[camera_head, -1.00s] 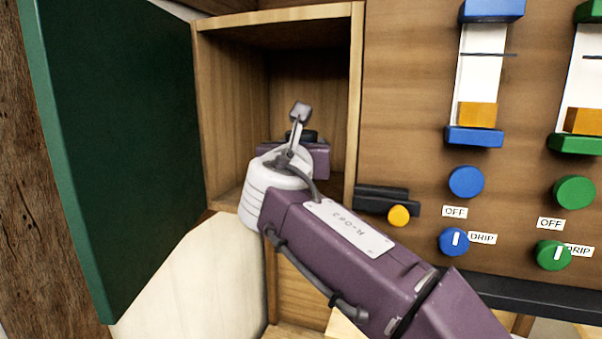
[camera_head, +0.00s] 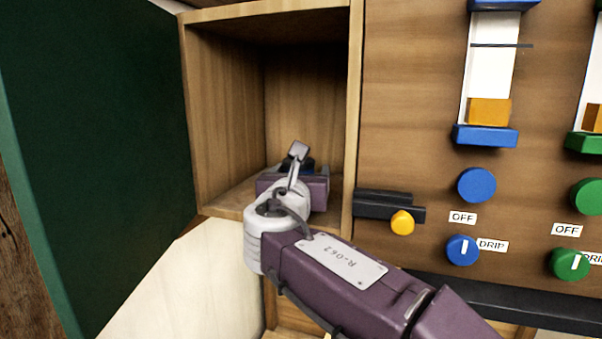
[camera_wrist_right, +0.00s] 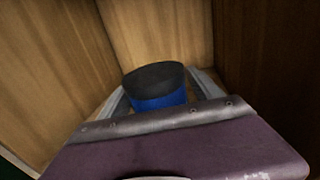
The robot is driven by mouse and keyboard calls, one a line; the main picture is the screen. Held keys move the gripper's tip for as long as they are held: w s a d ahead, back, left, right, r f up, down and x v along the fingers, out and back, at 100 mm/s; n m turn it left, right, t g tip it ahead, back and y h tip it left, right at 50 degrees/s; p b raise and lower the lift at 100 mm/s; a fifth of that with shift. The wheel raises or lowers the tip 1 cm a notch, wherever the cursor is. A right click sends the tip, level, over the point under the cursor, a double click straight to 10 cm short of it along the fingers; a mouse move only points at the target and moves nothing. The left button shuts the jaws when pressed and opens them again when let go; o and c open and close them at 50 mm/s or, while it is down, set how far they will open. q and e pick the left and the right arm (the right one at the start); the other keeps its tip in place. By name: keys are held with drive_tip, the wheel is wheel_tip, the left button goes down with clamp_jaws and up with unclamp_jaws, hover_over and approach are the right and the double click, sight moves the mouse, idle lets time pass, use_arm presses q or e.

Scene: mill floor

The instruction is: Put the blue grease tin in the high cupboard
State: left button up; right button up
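The blue grease tin (camera_wrist_right: 158,92) has a black lid and shows between the two grey fingers of my right gripper (camera_wrist_right: 160,92). The gripper appears shut on it, with the tin's lower part hidden behind the gripper body. In the head view my right gripper (camera_head: 296,172) is inside the open high cupboard (camera_head: 225,120), low and close above its floor. The tin (camera_head: 305,168) shows there only as a dark and blue bit behind the wrist. I cannot tell whether the tin touches the cupboard floor. My left gripper is not in view.
The green cupboard door (camera_head: 100,140) stands open on the left. On the right are a dark latch with a yellow knob (camera_head: 402,222), blue knobs (camera_head: 477,185), green knobs (camera_head: 587,197) and gauges. The cupboard's upper space is clear.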

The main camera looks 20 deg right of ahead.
drive_tip(key=shift+s+a+r, duration=0.1)
drive_tip(key=shift+s+r, duration=0.15)
drive_tip(key=shift+r, duration=0.15)
drive_tip(key=b+v, duration=0.4)
drive_tip(key=v, duration=0.8)
drive_tip(key=shift+f, duration=0.1)
drive_tip(key=shift+w, duration=0.1)
